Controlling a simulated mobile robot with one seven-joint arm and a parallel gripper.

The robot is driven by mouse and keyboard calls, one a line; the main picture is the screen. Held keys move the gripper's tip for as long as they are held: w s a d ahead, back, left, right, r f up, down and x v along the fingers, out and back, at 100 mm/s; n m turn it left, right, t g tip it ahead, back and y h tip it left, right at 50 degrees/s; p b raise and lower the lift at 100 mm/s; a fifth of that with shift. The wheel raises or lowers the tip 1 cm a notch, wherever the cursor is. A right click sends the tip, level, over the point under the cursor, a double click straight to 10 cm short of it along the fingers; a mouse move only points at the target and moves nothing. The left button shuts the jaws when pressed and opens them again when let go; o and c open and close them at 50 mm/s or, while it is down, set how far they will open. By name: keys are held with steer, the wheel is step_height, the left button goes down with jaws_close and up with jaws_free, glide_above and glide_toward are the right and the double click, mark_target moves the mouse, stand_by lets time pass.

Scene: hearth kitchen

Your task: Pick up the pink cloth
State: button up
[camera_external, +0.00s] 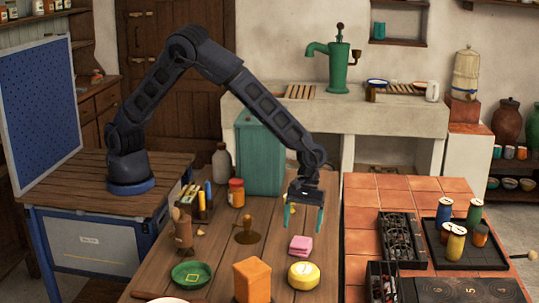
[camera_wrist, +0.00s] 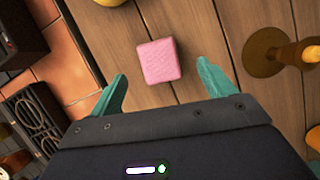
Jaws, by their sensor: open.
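The pink cloth (camera_external: 300,245) is a small folded square stack lying on the wooden table. In the wrist view the cloth (camera_wrist: 159,61) lies flat on the planks, just beyond and between the two teal fingers. My gripper (camera_external: 305,219) points down above the table, a little behind the cloth in the external view. In the wrist view my gripper (camera_wrist: 162,92) has its fingers spread wide with nothing between the tips. No finger appears to touch the cloth.
The tiled counter (camera_external: 365,215) lies to the right.

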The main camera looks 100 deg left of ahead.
mark_target(301, 241)
steer(key=shift+x, duration=3.4)
steer(key=shift+w+a, duration=0.15)
steer(key=shift+w, duration=0.05)
steer(key=shift+c, duration=0.4)
steer(key=c, duration=1)
